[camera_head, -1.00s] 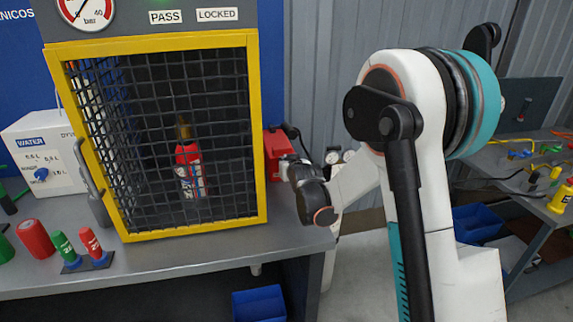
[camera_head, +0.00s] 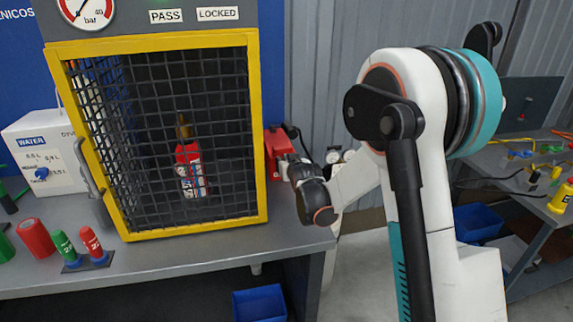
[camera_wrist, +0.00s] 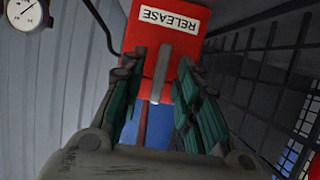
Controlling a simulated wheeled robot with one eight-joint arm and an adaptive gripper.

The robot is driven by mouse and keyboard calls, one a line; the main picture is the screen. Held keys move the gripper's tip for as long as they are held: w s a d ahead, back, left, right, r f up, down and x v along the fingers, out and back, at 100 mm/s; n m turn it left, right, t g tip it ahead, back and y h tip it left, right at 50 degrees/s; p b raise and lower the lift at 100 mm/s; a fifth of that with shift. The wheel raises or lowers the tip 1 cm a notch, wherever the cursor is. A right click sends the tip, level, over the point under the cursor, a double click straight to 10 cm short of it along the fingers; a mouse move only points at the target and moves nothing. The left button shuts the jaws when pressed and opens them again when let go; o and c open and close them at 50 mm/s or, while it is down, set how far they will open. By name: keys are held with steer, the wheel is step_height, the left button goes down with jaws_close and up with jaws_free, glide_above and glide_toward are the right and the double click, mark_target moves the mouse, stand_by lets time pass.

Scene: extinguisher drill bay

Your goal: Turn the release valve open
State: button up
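The release valve is a red box (camera_wrist: 196,22) with a white "RELEASE" label, upside down in the wrist view. A pale grey lever (camera_wrist: 160,75) sticks out from its face. My gripper (camera_wrist: 161,70) is open, with one green-and-dark finger on each side of the lever. I see gaps between the fingers and the lever, so it does not look clamped. In the head view the red box (camera_head: 276,150) is at the right side of the caged cabinet, and my wrist partly covers it. The fingertips are mostly hidden there.
The yellow-framed mesh cage (camera_head: 258,130) stands close beside the valve, with a red extinguisher (camera_head: 189,170) inside. A gauge (camera_wrist: 26,14) is at the wrist view's upper left. The grey bench (camera_head: 290,236) lies below. Red and green cylinders stand at the bench's left.

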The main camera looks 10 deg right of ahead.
steer(key=v, duration=1.2)
steer(key=s+r+g, duration=0.2)
steer(key=s+r, duration=0.1)
steer(key=s, duration=0.5)
steer(key=s+r+g, duration=0.1)
steer(key=s+r, duration=0.1)
steer(key=s, duration=0.6)
steer(key=s+f+g, duration=0.2)
steer(key=s+g, duration=0.1)
steer(key=s, duration=1.6)
steer(key=shift+d+g, duration=0.2)
steer(key=shift+g, duration=0.1)
